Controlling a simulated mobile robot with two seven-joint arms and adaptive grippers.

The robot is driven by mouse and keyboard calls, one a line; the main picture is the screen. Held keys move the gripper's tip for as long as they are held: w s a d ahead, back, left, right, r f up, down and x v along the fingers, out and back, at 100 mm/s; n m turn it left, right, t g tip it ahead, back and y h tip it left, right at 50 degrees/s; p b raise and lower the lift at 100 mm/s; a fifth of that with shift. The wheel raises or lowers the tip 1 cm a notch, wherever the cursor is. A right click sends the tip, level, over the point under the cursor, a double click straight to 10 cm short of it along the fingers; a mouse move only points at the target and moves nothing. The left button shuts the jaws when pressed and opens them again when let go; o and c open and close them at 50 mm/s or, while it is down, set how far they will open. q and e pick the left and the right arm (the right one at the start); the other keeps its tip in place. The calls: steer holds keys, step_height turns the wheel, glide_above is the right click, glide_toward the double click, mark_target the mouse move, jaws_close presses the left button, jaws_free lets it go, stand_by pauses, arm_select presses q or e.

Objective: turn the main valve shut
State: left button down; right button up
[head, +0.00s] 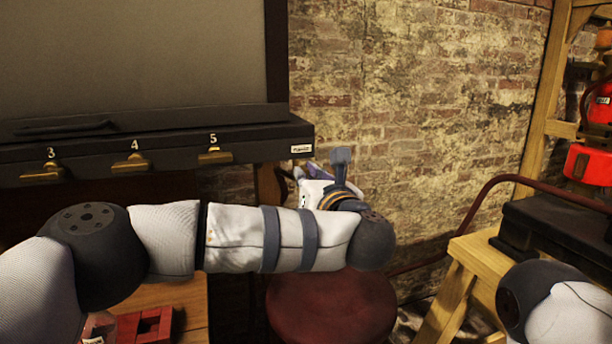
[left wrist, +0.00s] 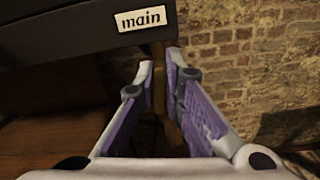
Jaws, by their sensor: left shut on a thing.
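The main valve's brass lever (left wrist: 159,78) shows in the left wrist view, under the white "main" label (left wrist: 145,17) at the end of the black panel. My left gripper (left wrist: 158,88) has a purple-padded finger on each side of the lever and is shut on it. In the head view the label (head: 301,149) sits at the panel's right end, with my left gripper (head: 287,174) just below it. The main lever cannot be made out there. My right arm shows at the lower right, but its gripper is out of view.
Brass levers numbered 3 (head: 43,172), 4 (head: 131,162) and 5 (head: 214,155) line the panel's front to the left. A red round stool (head: 332,312) stands below my left arm. A wooden stand (head: 452,297) with a black case (head: 560,233) is at right.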

arm_select(q)
steer(key=shift+w+d+f+m+p, duration=0.1)
steer(key=shift+d+f+m+p, duration=0.15)
steer(key=shift+m, duration=2.4)
steer(key=shift+d+f+m+p, duration=0.15)
steer(key=shift+f+m, duration=0.1)
steer(key=shift+m, duration=2.45)
steer(key=shift+w+d+f+m+p, duration=0.15)
steer(key=shift+f+m+p, duration=0.1)
steer(key=shift+m, duration=2.4)
arm_select(e)
steer(key=shift+w+r+t, duration=0.4)
steer(key=shift+w+r, duration=0.45)
steer(key=shift+w, duration=0.05)
arm_select(q)
steer(key=shift+s, duration=0.1)
steer(key=c, duration=1.7)
jaws_free()
steer(key=v, duration=1.2)
